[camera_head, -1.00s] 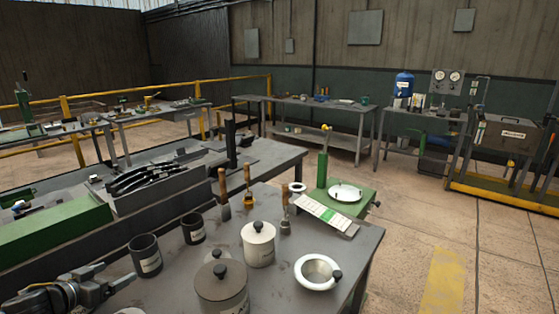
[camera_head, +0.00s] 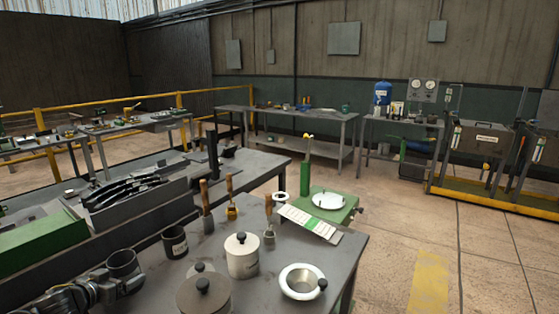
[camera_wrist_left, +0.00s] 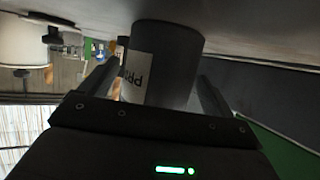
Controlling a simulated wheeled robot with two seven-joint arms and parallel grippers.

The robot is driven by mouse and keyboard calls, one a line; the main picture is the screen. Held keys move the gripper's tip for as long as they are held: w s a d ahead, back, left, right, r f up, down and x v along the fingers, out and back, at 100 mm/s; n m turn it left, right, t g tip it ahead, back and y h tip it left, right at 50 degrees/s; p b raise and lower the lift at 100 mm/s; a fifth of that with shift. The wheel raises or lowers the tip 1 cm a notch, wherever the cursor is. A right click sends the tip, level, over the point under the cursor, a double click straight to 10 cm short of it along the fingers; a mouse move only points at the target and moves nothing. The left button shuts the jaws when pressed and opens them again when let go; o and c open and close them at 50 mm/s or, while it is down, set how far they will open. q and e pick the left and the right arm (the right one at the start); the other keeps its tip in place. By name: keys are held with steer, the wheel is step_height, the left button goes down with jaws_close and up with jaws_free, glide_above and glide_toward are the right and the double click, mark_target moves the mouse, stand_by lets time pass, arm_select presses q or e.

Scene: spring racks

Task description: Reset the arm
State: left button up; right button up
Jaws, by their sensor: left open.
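My left gripper (camera_head: 117,281) is at the lower left of the head view, over the near edge of the workbench (camera_head: 330,262). It is open, beside a dark cup (camera_head: 122,260). In the left wrist view the cup (camera_wrist_left: 178,75), with a white label reading "PR", stands between or just beyond the two spread fingers (camera_wrist_left: 155,92); I cannot tell whether they touch it. That view is upside down. My right gripper is not in view.
A second dark cup (camera_head: 174,242), a white lidded jar (camera_head: 242,256), a brown-lidded jar (camera_head: 203,296) and a white-rimmed bowl (camera_head: 301,283) stand close by. A grey tray (camera_head: 140,207) of dark tools is behind.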

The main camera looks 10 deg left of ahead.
mark_target(114, 269)
arm_select(q)
steer(key=shift+w+f, duration=0.25)
steer(key=shift+w, duration=0.05)
steer(key=shift+r, duration=0.1)
steer(key=v, duration=1.2)
steer(key=shift+s, duration=0.1)
steer(key=x, duration=1.2)
steer(key=shift+w, duration=0.3)
steer(key=r, duration=0.3)
steer(key=shift+s+d+r, duration=0.1)
steer(key=shift+s+r, duration=0.2)
steer(key=shift+s, duration=0.05)
steer(key=shift+s+d+r, duration=0.3)
steer(key=shift+s+r, duration=0.15)
steer(key=shift+r, duration=0.1)
steer(key=shift+r, duration=0.1)
